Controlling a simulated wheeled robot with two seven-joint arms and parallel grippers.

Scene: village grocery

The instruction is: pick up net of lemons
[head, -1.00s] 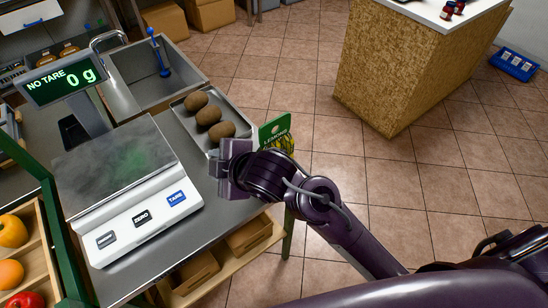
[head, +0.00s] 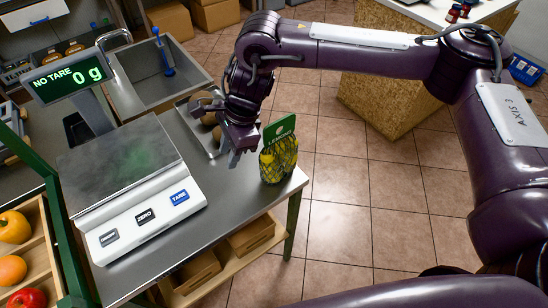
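The net of lemons (head: 279,160) stands upright at the right end of the grey metal counter (head: 217,213). It is a yellow net bag with a green label (head: 279,130) on top. My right gripper (head: 216,134) is just left of the net, above the counter and partly over the metal tray. Its fingers look spread, with nothing between them. The gripper and the net appear apart. My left gripper is not in view.
Brown potatoes (head: 209,118) lie in a metal tray (head: 190,129), partly hidden by my gripper. A sink (head: 148,72) is behind. Open tiled floor (head: 350,215) lies to the right.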

